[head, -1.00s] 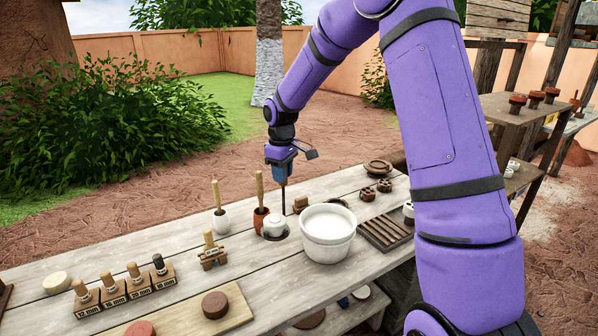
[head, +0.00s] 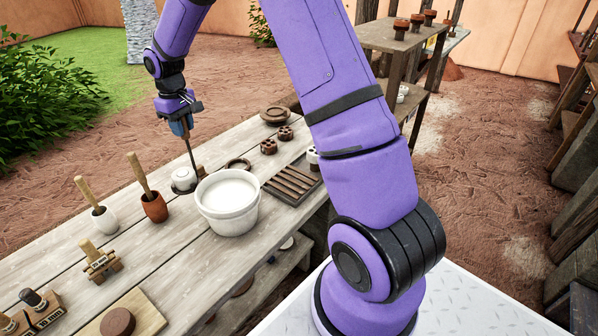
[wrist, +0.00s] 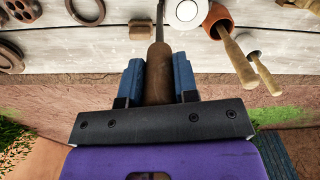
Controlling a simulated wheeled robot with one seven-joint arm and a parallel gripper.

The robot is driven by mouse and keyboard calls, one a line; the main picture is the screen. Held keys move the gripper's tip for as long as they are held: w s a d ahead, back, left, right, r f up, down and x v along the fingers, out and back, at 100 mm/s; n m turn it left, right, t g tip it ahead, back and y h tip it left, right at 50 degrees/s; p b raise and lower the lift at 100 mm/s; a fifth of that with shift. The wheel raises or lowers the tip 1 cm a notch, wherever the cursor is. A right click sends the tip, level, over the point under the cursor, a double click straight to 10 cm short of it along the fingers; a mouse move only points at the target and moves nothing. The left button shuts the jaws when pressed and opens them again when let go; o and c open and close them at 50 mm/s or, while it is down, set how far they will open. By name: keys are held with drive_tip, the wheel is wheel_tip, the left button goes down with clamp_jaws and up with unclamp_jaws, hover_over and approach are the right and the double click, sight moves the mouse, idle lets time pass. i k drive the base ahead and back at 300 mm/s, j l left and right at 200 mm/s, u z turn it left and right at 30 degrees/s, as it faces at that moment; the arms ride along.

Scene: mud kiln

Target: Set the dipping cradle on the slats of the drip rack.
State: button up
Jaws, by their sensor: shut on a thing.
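My gripper (head: 181,122) is shut on the brown handle of the dipping cradle (wrist: 158,72). In the wrist view the handle stands between the blue fingers, and a thin dark rod runs on from it. In the head view the rod (head: 191,150) slants down to a small white pot (head: 184,178) with a dark ring around its base. I cannot tell whether the pot sits in the cradle or how close the cradle's low end is to the table. The drip rack (head: 292,180), a dark slatted tray, lies right of the white bucket, its slats bare.
The white bucket (head: 228,203) of pale liquid stands between the pot and the rack. Two handled cups (head: 154,206) (head: 105,219) stand left. A dark ring (head: 238,164), small brown pieces (head: 269,146) and a round dish (head: 275,115) lie behind. A white cup (head: 313,160) is by the rack.

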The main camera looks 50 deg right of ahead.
sight(293, 181)
drive_tip(key=i+l+z, duration=0.2)
drive_tip(key=k+l+u, duration=0.1)
drive_tip(key=l, duration=0.25)
drive_tip(key=k+l, duration=0.15)
drive_tip(key=l, duration=0.2)
drive_tip(key=k+l+u, duration=0.15)
drive_tip(key=l, duration=0.2)
